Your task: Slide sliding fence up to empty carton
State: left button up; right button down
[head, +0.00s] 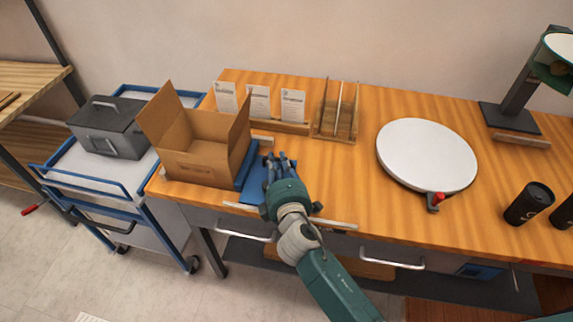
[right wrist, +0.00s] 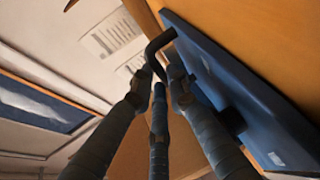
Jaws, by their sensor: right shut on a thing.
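The empty carton (head: 196,160) stands open on the left part of the wooden bench, flaps up. The blue sliding fence (head: 249,180) stands along the carton's right side; I cannot tell whether they touch. My right gripper (head: 279,162) is just right of the fence. In the right wrist view, the fingers of my right gripper (right wrist: 160,88) are closed around the fence's black bent handle (right wrist: 158,45), with the blue fence plate (right wrist: 240,90) to the right. The fingers hide part of the handle. My left gripper is not in view.
White cards (head: 258,103) in a wooden holder and a wooden rack (head: 337,112) stand behind the gripper. A white round turntable (head: 426,154) and a black cup (head: 528,204) are to the right. A blue trolley with a grey box (head: 108,128) stands left.

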jog(key=shift+w+d+r, duration=0.1)
jog(key=shift+w+r, duration=0.05)
jog(key=shift+r, duration=0.05)
jog(key=c, duration=1.9)
grip_release()
jog(key=shift+c, duration=0.2)
jog(key=shift+w+f, duration=0.1)
jog(key=shift+f, duration=0.15)
jog(key=v, duration=1.2)
